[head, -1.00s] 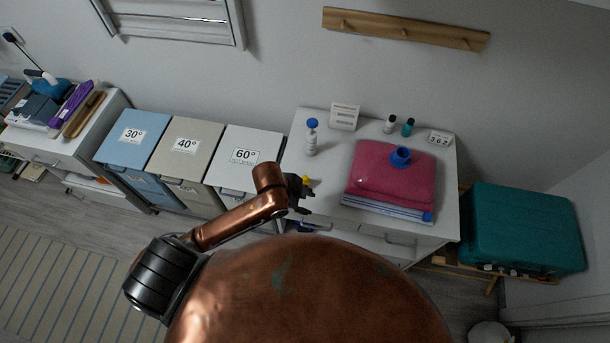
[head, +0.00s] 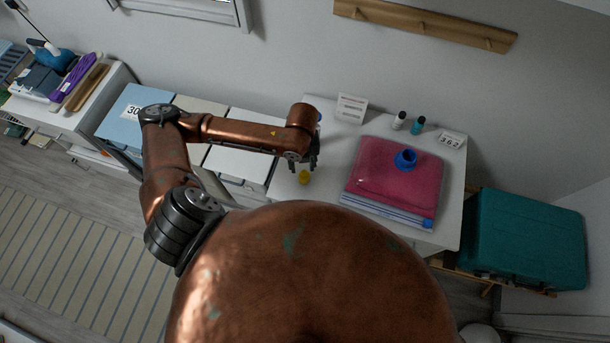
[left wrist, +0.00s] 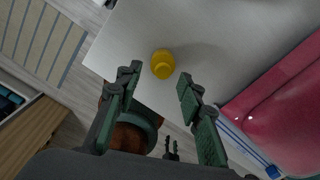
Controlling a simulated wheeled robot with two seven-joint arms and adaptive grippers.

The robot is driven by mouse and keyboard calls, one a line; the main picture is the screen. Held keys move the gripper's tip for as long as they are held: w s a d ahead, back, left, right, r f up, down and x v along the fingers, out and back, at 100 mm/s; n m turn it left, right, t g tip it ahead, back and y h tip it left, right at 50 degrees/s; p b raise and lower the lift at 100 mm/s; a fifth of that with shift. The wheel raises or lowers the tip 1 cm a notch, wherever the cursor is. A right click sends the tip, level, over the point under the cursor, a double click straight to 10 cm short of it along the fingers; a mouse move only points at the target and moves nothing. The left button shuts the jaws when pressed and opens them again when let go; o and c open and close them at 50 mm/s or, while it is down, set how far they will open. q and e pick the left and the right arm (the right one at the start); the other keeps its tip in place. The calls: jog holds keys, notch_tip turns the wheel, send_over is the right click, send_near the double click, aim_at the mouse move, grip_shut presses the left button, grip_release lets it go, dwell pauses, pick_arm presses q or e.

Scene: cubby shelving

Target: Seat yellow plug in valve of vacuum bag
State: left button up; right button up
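The yellow plug (head: 304,177) stands on the white cabinet top near its front left edge. It also shows in the left wrist view (left wrist: 163,64), just beyond and between the fingertips. My left gripper (head: 303,164) is open and empty, pointing down above the plug; its two fingers (left wrist: 158,78) are apart. The pink vacuum bag (head: 378,173) lies on the right of the cabinet top, with the blue valve (head: 405,159) standing up from it. A small dark two-pronged shape low in the left wrist view looks like my right gripper (left wrist: 170,148); its opening is unclear.
A white sign (head: 350,108), two small bottles (head: 408,123) and a 362 card (head: 452,140) stand along the back. A teal case (head: 523,240) is to the right. Lidded bins (head: 240,158) adjoin on the left. The surface between plug and bag is clear.

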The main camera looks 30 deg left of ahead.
aim_at(304, 172)
pick_arm(q)
jog(key=f, duration=0.4)
jog(key=shift+d+f, duration=0.15)
jog(key=shift+d, duration=0.1)
jog(key=c, duration=0.9)
pick_arm(e)
jog(key=shift+w+a, duration=0.35)
jog(key=shift+w, duration=0.4)
jog(key=shift+d+r, duration=0.1)
